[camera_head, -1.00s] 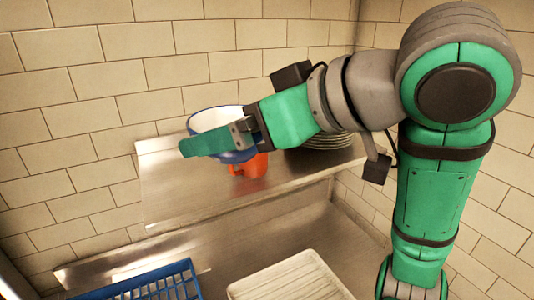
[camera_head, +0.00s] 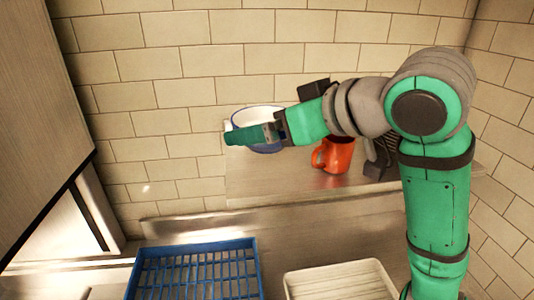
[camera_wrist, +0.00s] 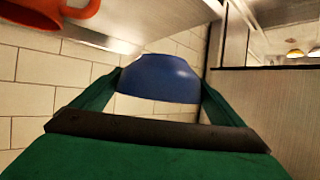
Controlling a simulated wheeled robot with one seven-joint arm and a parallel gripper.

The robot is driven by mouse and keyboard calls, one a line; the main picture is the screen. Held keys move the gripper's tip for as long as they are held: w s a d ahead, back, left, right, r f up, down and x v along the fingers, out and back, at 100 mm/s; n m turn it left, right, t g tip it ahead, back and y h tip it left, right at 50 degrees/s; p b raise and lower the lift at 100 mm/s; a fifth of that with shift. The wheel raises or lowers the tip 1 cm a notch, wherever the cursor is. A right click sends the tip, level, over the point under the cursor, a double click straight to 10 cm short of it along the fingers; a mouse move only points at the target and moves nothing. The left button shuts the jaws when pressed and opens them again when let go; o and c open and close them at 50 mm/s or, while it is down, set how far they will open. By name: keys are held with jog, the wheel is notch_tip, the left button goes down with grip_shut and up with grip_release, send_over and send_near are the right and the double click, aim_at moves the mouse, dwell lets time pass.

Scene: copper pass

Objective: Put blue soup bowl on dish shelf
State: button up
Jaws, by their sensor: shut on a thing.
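The blue soup bowl (camera_head: 260,115), blue outside and white inside, is at the far left part of the metal dish shelf (camera_head: 270,187) in the head view. My gripper (camera_head: 247,135) is shut on it, with a green finger across its near side. In the wrist view the blue outside of the bowl (camera_wrist: 158,78) shows between the two fingers of my gripper (camera_wrist: 158,92). The bowl looks roughly upright in the head view. Whether its base touches the shelf or hangs just above it, I cannot tell.
An orange mug (camera_head: 334,155) stands on the shelf, right of the bowl; it also shows in the wrist view (camera_wrist: 50,10). Below are a blue rack (camera_head: 190,247) and a pale ribbed tray (camera_head: 340,280). A tiled wall (camera_head: 200,70) rises behind. Bare shelf lies in front of the bowl.

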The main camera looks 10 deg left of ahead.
send_over(266, 171)
notch_tip(266, 171, down, 5)
jog(key=shift+d, duration=0.1)
notch_tip(266, 171, down, 3)
jog(key=shift+f, duration=0.1)
jog(key=shift+f, duration=0.2)
jog(key=shift+s+f, duration=0.1)
jog(key=shift+f, duration=0.05)
jog(key=o, duration=0.9)
jog(key=shift+f, duration=0.1)
jog(key=shift+o, duration=0.2)
